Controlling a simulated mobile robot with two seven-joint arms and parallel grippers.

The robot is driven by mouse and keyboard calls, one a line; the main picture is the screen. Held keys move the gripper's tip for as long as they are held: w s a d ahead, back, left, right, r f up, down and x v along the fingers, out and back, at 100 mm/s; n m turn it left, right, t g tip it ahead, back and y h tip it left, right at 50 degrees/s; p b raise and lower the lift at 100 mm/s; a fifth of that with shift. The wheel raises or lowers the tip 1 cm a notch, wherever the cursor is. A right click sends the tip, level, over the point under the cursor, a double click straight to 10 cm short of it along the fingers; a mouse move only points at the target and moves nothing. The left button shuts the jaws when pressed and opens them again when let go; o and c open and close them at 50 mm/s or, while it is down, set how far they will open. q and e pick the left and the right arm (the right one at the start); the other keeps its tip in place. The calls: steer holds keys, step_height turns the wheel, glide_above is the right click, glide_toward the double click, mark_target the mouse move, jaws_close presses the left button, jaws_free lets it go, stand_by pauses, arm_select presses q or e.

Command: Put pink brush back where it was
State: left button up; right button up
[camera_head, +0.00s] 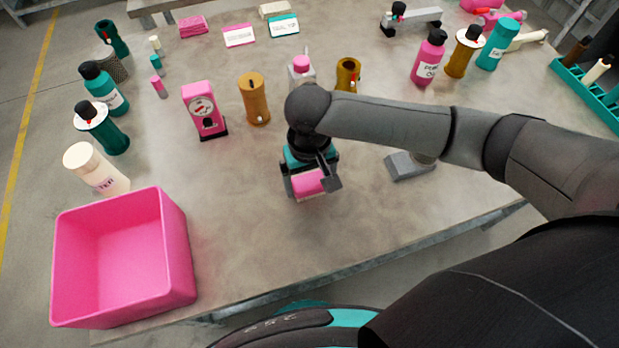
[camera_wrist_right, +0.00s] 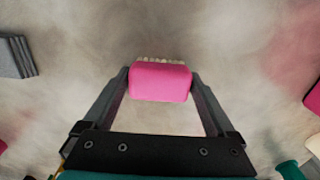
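The pink brush (camera_head: 309,182) is near the middle front of the table, below my right wrist. In the right wrist view the brush (camera_wrist_right: 160,82) shows a pink back with pale bristles along its far edge. My right gripper (camera_head: 311,181) has one finger against each end of the brush and is shut on it. In the wrist view the fingertips of my right gripper (camera_wrist_right: 160,78) meet the brush's sides. I cannot tell exactly how high the brush is above the table. My left gripper is not in view.
A pink bin (camera_head: 180,245) stands at the front left. A grey block (camera_head: 408,166) lies right of the gripper. A pink dial device (camera_head: 204,110) and an amber cylinder (camera_head: 254,99) stand to the left. Bottles line the left and back. The table's front middle is clear.

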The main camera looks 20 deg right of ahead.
mark_target(309, 181)
steer(key=shift+o, duration=0.4)
steer(key=shift+r, duration=0.1)
step_height(309, 181, up, 12)
steer(key=p, duration=0.3)
steer(key=shift+p, duration=0.35)
